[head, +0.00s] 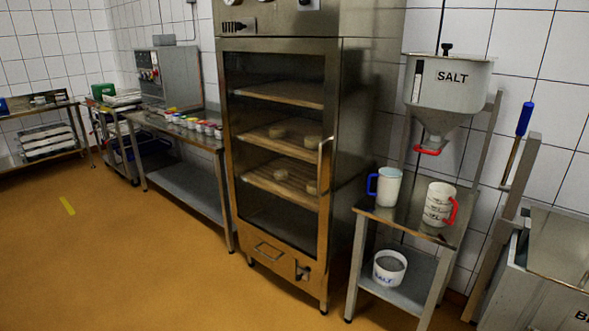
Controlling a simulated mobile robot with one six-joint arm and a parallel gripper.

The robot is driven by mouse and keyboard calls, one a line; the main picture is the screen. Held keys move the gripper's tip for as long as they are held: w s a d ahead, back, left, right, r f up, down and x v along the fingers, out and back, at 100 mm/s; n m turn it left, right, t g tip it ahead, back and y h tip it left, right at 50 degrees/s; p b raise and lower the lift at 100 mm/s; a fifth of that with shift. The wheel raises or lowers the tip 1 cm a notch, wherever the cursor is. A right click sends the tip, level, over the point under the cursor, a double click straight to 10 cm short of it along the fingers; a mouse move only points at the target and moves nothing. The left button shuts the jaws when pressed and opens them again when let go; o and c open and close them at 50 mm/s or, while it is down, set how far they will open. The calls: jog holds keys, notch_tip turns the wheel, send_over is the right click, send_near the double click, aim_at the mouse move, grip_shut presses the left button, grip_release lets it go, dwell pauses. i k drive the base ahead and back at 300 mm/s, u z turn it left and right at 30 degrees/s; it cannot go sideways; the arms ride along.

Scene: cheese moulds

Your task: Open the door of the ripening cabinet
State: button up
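The ripening cabinet (333,58) is a tall steel cabinet in the middle of the head view. Its glass door (275,218) is shut. Through the glass I see wooden shelves with a few round cheeses (281,174) on the lower ones. A vertical bar handle (324,175) is on the door's right edge. Below the door is a panel with a small handle and a valve (302,271). My gripper is not in view.
A small steel stand (408,222) with two jugs stands close to the cabinet's right, below a salt hopper (447,84). A steel table (182,143) with small coloured pots is on the left. The orange floor (150,270) in front is clear apart from a yellow mark.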

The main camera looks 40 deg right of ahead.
aim_at(330, 48)
jog(key=z, duration=1)
jog(key=k, duration=0.1)
jog(key=u, duration=2.35)
jog(key=k, duration=1.35)
jog(key=z, duration=0.3)
jog(key=i, duration=0.55)
jog(key=z, duration=0.45)
jog(key=i, duration=1.15)
jog(key=u, duration=0.05)
